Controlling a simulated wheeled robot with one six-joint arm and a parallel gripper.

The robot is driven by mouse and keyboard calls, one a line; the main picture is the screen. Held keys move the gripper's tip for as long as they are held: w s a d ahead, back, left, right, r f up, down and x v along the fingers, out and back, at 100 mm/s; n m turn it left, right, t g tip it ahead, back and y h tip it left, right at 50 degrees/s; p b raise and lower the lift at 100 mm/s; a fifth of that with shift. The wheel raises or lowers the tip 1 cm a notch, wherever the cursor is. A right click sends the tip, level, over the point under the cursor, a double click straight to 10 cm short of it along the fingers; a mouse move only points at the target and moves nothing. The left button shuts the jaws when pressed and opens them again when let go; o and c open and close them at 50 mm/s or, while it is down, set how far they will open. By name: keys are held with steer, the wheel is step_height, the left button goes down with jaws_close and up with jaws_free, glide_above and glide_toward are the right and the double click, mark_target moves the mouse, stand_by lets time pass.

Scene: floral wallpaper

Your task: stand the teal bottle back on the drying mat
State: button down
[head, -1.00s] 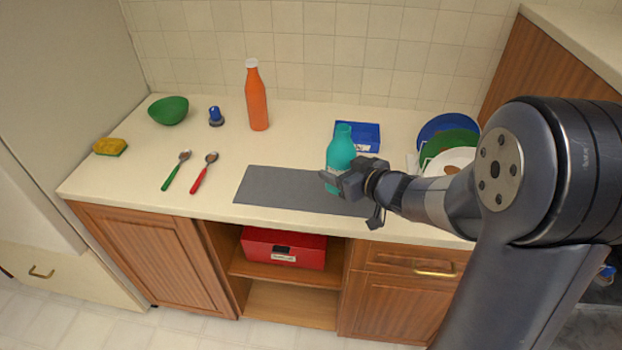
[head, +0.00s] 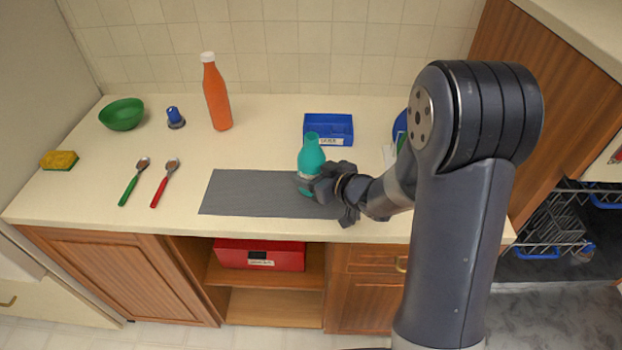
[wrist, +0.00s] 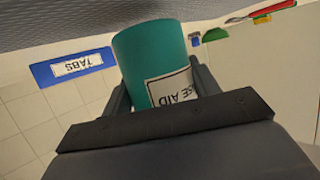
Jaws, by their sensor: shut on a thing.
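The teal bottle (head: 312,158) is about upright over the right part of the grey drying mat (head: 245,193). My gripper (head: 307,184) is shut on the bottle from the right, around its lower body. In the wrist view the picture is upside down. The bottle (wrist: 152,55), with part of a white label, sits between my fingers (wrist: 160,90), its base towards the mat (wrist: 60,25). I cannot tell whether the base touches the mat. My fingers hide part of the bottle in the head view.
A blue box (head: 328,128) labelled TABS stands behind the bottle. An orange bottle (head: 216,95), a green bowl (head: 121,114), a blue-capped item (head: 175,118), two spoons (head: 150,182) and a sponge (head: 59,160) are to the left. My arm partly hides plates (head: 400,124). The mat's left part is clear.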

steer(key=shift+f, duration=0.85)
steer(key=shift+f, duration=0.2)
steer(key=shift+c, duration=2.3)
jaws_free()
steer(key=shift+r, duration=0.1)
steer(key=shift+r, duration=0.2)
steer(key=v, duration=1.2)
steer(key=shift+f, duration=0.1)
